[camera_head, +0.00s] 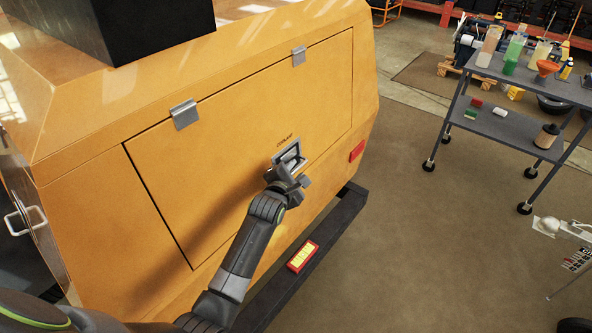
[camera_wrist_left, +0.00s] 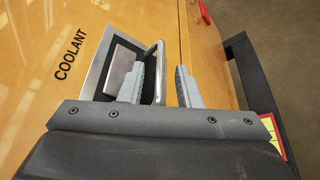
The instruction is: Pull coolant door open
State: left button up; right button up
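The coolant door (camera_head: 225,130) is a large yellow panel on the side of the yellow machine, hinged along its top edge. It looks shut, flush with the body. Its latch (camera_head: 289,157) is a recessed metal plate with a bar handle, under the word COOLANT. My left gripper (camera_head: 287,178) is at the latch, covering its lower part. In the left wrist view, my left gripper (camera_wrist_left: 160,88) is open, with one finger on each side of the handle bar (camera_wrist_left: 159,70). I cannot tell whether either finger touches the bar. My right gripper is not in view.
Metal hinges (camera_head: 184,114) sit along the door's top edge. A dark bumper (camera_head: 330,225) with a red-and-yellow block (camera_head: 302,256) runs below the door. A wheeled cart (camera_head: 513,127) with bottles stands at the right. The brown floor (camera_head: 425,240) between is clear.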

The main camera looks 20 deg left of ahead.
pick_arm(q)
jog(key=shift+w+f, duration=0.1)
jog(key=shift+w, duration=0.5)
grip_shut()
